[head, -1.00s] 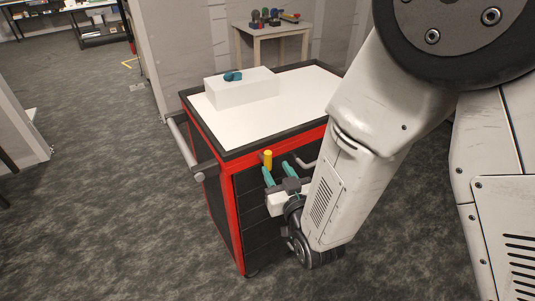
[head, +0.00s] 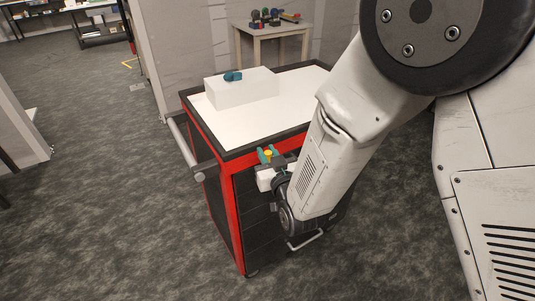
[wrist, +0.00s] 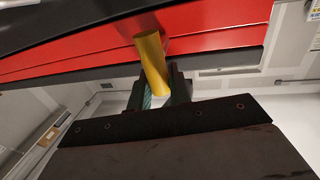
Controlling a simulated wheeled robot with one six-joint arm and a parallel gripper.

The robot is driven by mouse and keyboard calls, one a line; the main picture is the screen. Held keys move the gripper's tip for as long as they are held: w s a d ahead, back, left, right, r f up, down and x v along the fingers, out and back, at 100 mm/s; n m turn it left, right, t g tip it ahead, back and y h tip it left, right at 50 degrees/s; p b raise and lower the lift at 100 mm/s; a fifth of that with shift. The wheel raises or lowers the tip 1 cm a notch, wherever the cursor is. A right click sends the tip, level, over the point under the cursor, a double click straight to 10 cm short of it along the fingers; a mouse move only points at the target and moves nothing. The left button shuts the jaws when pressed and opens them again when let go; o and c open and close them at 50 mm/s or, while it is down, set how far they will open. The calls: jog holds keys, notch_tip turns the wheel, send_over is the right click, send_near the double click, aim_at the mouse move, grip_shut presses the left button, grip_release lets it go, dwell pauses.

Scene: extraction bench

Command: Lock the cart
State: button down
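The cart (head: 228,192) is a red and black drawer cabinet with a pale top, in the middle of the head view. A yellow peg-like lever (head: 268,153) stands out from its red front edge near the left corner. It shows large in the wrist view (wrist: 151,60), slanting from the red panel down between my fingers. My gripper (head: 268,157) is at the lever, one teal-padded finger on each side. The fingers appear shut on it; its tip shows between them in the wrist view. My arm hides much of the cart's front and right side.
A white box (head: 243,91) with a teal object (head: 232,76) on it sits on the cart top. A push handle (head: 187,150) runs along the cart's left side. A small table (head: 268,31) with colourful items stands behind. The floor to the left is clear.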

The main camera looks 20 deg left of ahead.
jog(key=shift+m, duration=0.3)
jog(key=shift+w+d+f+m+g+y, duration=0.15)
jog(key=shift+w+d+f+m+g, duration=0.35)
jog(key=shift+m, duration=2)
jog(key=shift+w+d+f+m+g+y, duration=0.25)
jog(key=shift+f+m+g, duration=0.45)
jog(key=shift+m, duration=1.8)
jog(key=shift+w+d+f+m+g+y, duration=0.1)
jog(key=shift+w+d+f+m+g, duration=0.45)
jog(key=shift+m, duration=1.95)
jog(key=shift+s+a+g, duration=0.1)
jog(key=shift+a+g, duration=0.15)
jog(key=c, duration=1.3)
grip_release()
jog(key=shift+r, duration=0.1)
